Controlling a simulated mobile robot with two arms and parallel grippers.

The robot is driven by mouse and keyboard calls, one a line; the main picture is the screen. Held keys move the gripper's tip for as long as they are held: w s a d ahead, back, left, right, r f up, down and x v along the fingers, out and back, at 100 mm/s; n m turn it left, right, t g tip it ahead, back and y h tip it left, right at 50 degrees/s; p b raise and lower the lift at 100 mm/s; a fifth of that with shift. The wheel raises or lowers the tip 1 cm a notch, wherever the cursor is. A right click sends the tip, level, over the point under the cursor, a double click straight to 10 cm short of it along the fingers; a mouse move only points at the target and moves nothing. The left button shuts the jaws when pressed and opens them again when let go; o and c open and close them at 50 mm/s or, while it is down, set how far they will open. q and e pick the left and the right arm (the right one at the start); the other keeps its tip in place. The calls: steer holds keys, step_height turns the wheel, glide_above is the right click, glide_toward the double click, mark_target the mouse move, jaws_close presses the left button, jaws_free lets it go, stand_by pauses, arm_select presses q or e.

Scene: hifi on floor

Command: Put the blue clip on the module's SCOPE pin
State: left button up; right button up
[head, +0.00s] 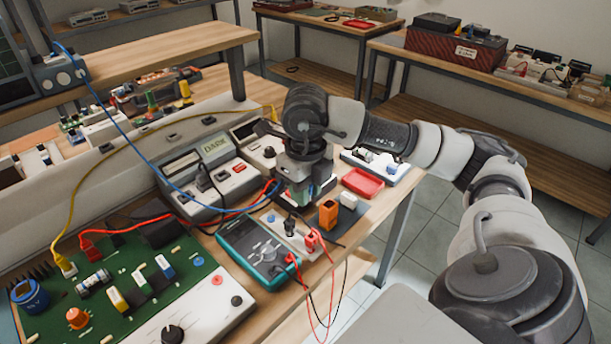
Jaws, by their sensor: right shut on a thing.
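My right gripper (300,190) points down over the middle of the bench, behind the teal multimeter. A blue lead (150,150) hangs from the scope (60,75) at the upper left, sags across the bench and rises to the gripper's fingers. The gripper is shut at the end of this lead; the blue clip itself is hidden by the fingers. A small white module with red and dark plugs (292,235) lies just below the gripper. I cannot read a SCOPE label or make out that pin. My left gripper is out of view.
The teal multimeter (262,250) stands in front, with red and black leads hanging over the bench edge. A green circuit board (110,290) with yellow and red leads lies at lower left. Grey instruments (190,180) stand behind. A red tray (362,183) lies right of the gripper.

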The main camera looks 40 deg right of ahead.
steer(key=shift+r+p, duration=1.3)
steer(key=shift+r, duration=0.65)
